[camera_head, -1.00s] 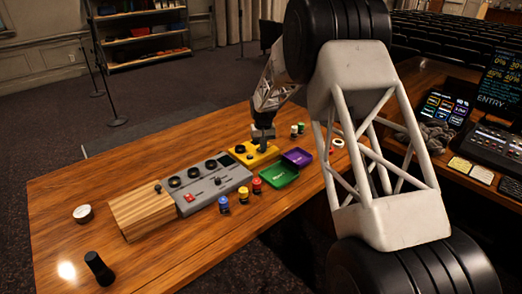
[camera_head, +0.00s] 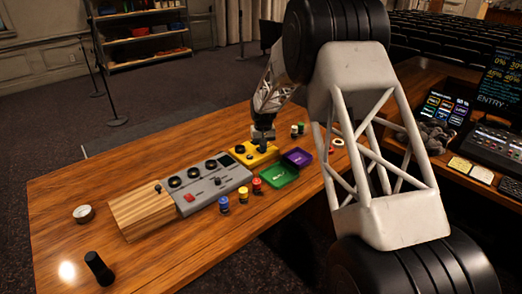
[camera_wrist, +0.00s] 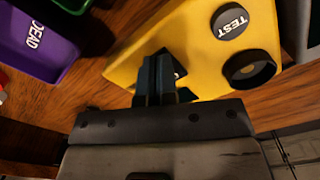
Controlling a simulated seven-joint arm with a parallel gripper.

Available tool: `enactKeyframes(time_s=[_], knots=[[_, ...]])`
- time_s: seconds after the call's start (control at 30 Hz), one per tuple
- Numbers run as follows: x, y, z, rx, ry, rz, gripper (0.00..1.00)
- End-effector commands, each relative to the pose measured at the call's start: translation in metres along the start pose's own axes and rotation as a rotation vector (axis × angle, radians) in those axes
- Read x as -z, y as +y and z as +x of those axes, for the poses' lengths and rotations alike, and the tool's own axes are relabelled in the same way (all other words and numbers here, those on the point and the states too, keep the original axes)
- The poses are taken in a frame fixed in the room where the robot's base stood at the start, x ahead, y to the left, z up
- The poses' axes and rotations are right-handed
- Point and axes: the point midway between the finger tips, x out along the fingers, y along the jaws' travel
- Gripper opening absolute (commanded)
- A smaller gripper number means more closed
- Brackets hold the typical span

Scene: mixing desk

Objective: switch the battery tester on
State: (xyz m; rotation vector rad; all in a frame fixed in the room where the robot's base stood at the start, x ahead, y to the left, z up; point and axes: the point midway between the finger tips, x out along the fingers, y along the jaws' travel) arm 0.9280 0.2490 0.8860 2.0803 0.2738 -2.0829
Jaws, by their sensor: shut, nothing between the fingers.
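The battery tester is a yellow box (camera_head: 258,160) near the far end of the desk. In the wrist view its yellow top (camera_wrist: 200,48) carries a white TEST label on a dark disc (camera_wrist: 230,21) and a round black socket or knob (camera_wrist: 249,69). My gripper (camera_head: 263,142) is right over the tester, pointing down. In the wrist view its shut fingers (camera_wrist: 158,70) are at the tester's top near one edge, empty. A small dark part (camera_wrist: 180,70) shows just beside the fingertips, mostly hidden; I cannot tell whether they touch it or which way any switch is set.
A green tray (camera_head: 279,177) and a purple tray (camera_head: 298,157) marked DEAD (camera_wrist: 33,38) stand close beside the tester. A grey panel with knobs (camera_head: 208,187), a wooden block (camera_head: 142,212) and several coloured cells are nearby.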

Motion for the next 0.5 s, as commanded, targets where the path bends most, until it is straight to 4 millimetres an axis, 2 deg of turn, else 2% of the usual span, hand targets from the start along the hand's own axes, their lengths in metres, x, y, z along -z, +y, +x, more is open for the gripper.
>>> enactKeyframes(time_s=[0.5], knots=[[0.001,0.0,-0.03,0.0,0.002,0.0,0.0]])
